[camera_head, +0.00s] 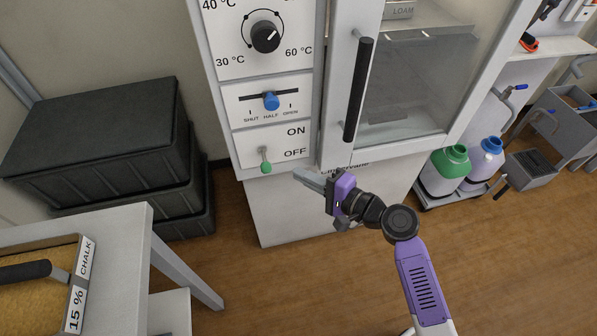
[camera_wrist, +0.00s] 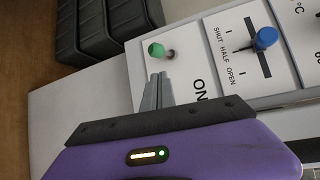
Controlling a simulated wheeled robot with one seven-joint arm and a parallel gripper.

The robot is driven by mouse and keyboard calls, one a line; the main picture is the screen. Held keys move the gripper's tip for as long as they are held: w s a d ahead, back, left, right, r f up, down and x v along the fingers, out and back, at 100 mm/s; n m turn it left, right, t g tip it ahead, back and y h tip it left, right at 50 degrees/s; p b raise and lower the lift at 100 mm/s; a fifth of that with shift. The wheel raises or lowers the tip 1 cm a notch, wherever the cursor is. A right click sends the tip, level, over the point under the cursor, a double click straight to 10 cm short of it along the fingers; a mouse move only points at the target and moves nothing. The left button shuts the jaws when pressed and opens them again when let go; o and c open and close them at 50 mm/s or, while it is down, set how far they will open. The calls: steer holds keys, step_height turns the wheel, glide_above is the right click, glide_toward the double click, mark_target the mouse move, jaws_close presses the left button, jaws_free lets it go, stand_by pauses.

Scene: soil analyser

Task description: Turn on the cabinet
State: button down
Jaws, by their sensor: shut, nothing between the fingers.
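The cabinet (camera_head: 290,205) is light grey with a glass door and a control panel on its left. At the bottom of the panel is a lever switch with a green knob (camera_head: 265,167), hanging down beside the OFF label. The green knob also shows in the wrist view (camera_wrist: 156,50). My gripper (camera_head: 299,174) is shut and empty, to the right of the green knob. In the wrist view its fingertips (camera_wrist: 158,76) point toward the knob, with a small gap seeming to lie between them.
Above the switch are a blue slider (camera_head: 270,100) and a black dial (camera_head: 265,37). A black door handle (camera_head: 358,90) stands out right of the panel. Black crates (camera_head: 95,140) and a table (camera_head: 115,260) are at left. Jugs (camera_head: 445,170) stand at right.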

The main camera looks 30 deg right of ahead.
mark_target(265, 163)
steer(key=x, duration=0.8)
steer(key=shift+w, duration=0.1)
steer(key=shift+r, duration=0.2)
steer(key=shift+p, duration=0.9)
